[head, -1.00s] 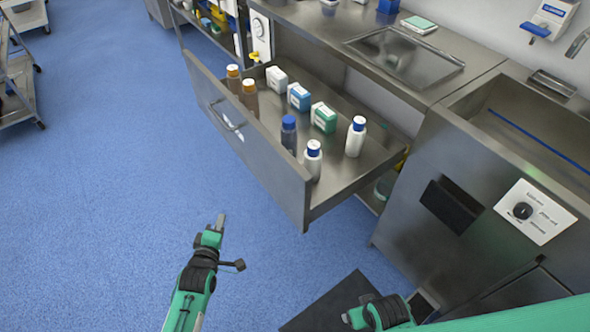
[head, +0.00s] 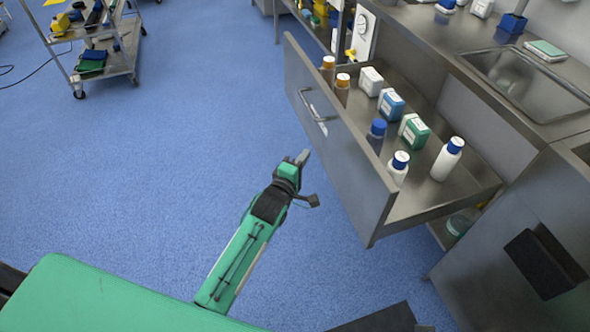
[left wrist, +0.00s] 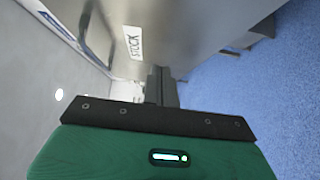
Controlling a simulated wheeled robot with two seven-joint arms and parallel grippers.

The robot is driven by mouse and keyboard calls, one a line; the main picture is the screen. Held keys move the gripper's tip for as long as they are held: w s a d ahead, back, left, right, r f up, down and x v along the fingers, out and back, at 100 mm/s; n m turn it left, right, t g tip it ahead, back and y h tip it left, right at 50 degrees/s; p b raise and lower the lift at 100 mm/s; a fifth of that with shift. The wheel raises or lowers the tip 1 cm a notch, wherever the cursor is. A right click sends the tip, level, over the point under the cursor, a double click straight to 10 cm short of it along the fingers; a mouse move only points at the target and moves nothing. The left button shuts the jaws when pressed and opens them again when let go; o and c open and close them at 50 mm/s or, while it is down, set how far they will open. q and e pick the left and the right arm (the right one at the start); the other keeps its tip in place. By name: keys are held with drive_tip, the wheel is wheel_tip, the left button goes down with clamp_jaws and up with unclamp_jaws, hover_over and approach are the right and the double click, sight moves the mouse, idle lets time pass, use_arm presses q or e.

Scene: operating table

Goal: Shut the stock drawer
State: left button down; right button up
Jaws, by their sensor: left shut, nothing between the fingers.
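The stock drawer (head: 345,165) is pulled out from the steel counter, with its grey front panel facing left. Its bar handle (head: 316,106) is on the front; in the left wrist view the handle (left wrist: 97,35) shows beside the "STOCK" label (left wrist: 133,42). My left gripper (head: 303,157) is shut and empty, its fingertips pointing at the front panel, below the handle in the head view. In the left wrist view the fingers (left wrist: 161,85) point at the panel near the label; I cannot tell whether they touch it. My right gripper is not in view.
The drawer holds brown bottles (head: 342,88), small boxes (head: 391,103) and white bottles (head: 447,160), all upright. A counter with a sink (head: 515,75) stands behind. A wheeled cart (head: 105,65) is at the upper left. Blue floor (head: 170,160) is clear before the drawer.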

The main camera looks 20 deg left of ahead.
sight(324, 144)
use_arm(q)
drive_tip(key=shift+w+d, duration=1.6)
drive_tip(key=shift+d, duration=0.15)
drive_tip(key=shift+w, duration=0.15)
